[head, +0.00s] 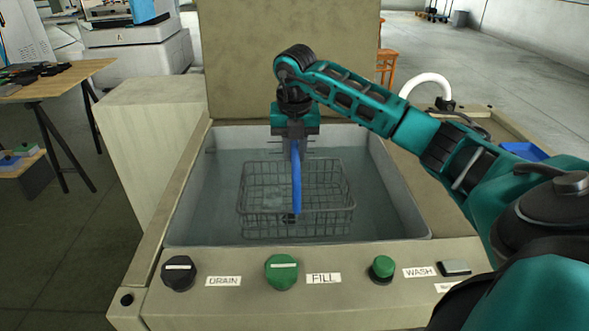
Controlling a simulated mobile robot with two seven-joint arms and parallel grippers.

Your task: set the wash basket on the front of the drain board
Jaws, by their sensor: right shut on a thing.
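The wash basket (262,211) is a grey wire basket with a blue upright handle (296,188). It sits in the water-filled wash tank (190,226), at least partly under the water; I cannot tell whether it touches the bottom. My right gripper (294,143) points down over the basket and is shut on the top of the blue handle. A beige surface (403,171) right of the tank looks like the drain board; my right arm hides much of it. My left gripper is out of view.
The front panel has a black DRAIN knob (179,272), a green FILL knob (282,272) and a green WASH button (382,268). A tall beige panel (290,60) stands behind the tank. A white curved hose (430,80) and a blue tray (524,151) are at the right.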

